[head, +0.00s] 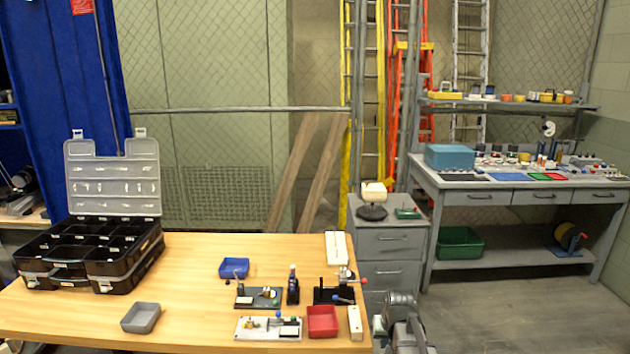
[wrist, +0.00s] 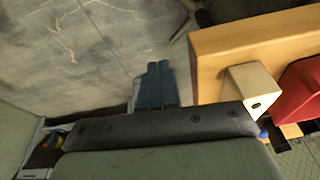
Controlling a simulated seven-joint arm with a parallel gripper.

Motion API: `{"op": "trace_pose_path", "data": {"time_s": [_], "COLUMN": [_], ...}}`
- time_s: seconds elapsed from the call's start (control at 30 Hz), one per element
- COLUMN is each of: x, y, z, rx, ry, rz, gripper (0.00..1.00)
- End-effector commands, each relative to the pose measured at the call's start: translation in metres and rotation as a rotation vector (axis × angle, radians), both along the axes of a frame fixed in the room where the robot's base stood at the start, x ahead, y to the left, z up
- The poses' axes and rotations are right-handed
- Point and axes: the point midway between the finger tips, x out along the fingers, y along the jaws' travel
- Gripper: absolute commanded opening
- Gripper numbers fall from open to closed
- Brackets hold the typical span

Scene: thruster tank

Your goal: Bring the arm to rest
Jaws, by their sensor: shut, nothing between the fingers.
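In the wrist view my gripper (wrist: 157,64) shows as two blue fingers side by side, shut with no gap and nothing held. They stand over the grey floor (wrist: 75,45), beside the edge of the wooden table (wrist: 225,48) and apart from it. In the head view I cannot clearly make out the fingers; grey arm parts show low, just right of the table.
The table (head: 195,275) holds a black organizer case (head: 95,255) with its lid up, a grey tray (head: 141,318), a blue tray (head: 234,268), a red tray (head: 322,321), a white block (head: 355,323) and several small fixtures. A grey drawer cabinet (head: 388,268) stands behind right.

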Motion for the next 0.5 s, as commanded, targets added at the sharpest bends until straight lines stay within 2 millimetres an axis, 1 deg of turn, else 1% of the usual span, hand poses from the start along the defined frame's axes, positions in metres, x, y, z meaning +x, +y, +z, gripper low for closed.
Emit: {"op": "trace_pose_path", "data": {"time_s": [0.03,0.1,0.27,0.3,0.5], "x": [-0.015,-0.03,-0.068,-0.077,-0.128], "y": [0.001,0.003,0.006,0.007,0.012], "z": [-0.018,-0.04,-0.086,-0.097,-0.147], "rx": [-0.001,-0.003,-0.005,-0.006,-0.008], "ry": [0.03,0.066,0.148,0.169,0.269], "rz": [0.001,0.003,0.009,0.01,0.019], "gripper": [0.0,0.0,0.0,0.0,0.0]}}
